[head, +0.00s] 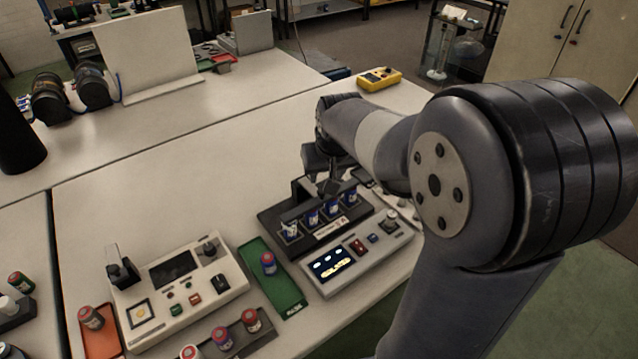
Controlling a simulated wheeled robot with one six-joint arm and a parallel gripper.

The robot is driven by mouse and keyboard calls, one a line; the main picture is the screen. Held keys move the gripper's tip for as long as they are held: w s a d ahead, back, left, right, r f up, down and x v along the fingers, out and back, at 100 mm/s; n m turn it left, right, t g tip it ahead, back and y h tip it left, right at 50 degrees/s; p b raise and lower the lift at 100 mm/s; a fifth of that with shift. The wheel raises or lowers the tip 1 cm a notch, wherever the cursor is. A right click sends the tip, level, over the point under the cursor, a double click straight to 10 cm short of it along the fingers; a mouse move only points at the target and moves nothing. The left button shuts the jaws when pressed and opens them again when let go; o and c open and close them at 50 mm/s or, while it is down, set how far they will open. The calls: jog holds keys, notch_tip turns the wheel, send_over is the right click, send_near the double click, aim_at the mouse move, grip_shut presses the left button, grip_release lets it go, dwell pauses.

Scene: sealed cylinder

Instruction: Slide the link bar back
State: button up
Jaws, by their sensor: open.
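A black rack (272,217) holds a row of several blue-capped cylinders (311,216) behind a grey control panel with a small lit screen (332,264). A dark bar-like part (303,187) rises at the rack's back edge, behind the cylinders; I cannot tell for sure whether it is the link bar. My gripper (326,186) points down over the back of the rack, close to this dark part. Its jaws are open. The fingertips blend into the dark parts, so I cannot tell whether they touch anything.
A green tray (259,254) with one blue cylinder (268,263) lies left of the rack. Further left stand a beige device (186,289) and a red tray (103,335). A yellow meter (379,79) lies behind. The table's back middle is clear.

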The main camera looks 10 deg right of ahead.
aim_at(322, 193)
jog(key=x, duration=0.8)
jog(key=shift+w+f, duration=0.1)
jog(key=shift+f, duration=0.15)
grip_shut()
